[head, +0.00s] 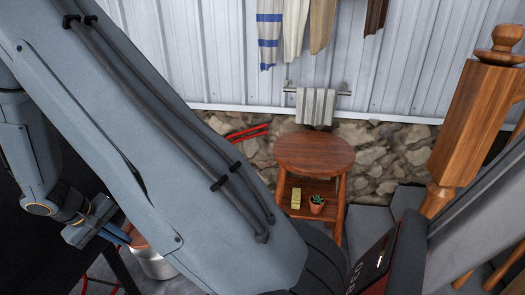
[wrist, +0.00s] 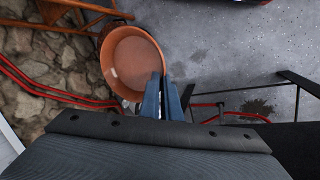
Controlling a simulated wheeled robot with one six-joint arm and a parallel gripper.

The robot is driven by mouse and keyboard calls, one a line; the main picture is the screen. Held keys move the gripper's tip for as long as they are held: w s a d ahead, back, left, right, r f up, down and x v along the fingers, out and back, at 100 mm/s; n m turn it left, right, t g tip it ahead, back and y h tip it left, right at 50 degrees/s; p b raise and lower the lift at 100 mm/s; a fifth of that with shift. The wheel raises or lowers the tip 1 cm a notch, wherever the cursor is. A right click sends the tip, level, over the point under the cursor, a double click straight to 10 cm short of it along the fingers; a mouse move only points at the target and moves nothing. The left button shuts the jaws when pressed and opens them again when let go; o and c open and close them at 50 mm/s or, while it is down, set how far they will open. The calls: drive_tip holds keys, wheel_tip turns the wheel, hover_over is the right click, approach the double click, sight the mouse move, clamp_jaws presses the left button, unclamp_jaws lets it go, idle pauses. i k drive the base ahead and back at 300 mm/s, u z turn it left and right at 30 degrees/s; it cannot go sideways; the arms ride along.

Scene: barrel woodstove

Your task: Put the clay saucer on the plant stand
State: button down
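The clay saucer (wrist: 130,58) is a round, shallow terracotta dish, seen from inside in the wrist view. In the head view only a part of the saucer (head: 139,241) shows at lower left, beside my fingers. My gripper (wrist: 164,80) has its two blue fingers close together on the saucer's rim, one inside and one outside. My gripper also shows in the head view (head: 124,238). The plant stand (head: 314,152) is a round wooden stand with a lower shelf, right of my arm. Its round top is bare.
A small potted plant (head: 316,204) and a yellow block (head: 296,198) sit on the stand's lower shelf. A metal bucket (head: 155,264) shows below the saucer. A towel (head: 316,106) hangs behind the stand. A wooden newel post (head: 470,125) stands at right. Red rods (wrist: 55,94) run near the saucer.

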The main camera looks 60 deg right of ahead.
sight(314, 155)
drive_tip(key=k, duration=0.4)
drive_tip(key=z, duration=1.15)
drive_tip(key=i, duration=0.5)
drive_tip(key=u, duration=0.05)
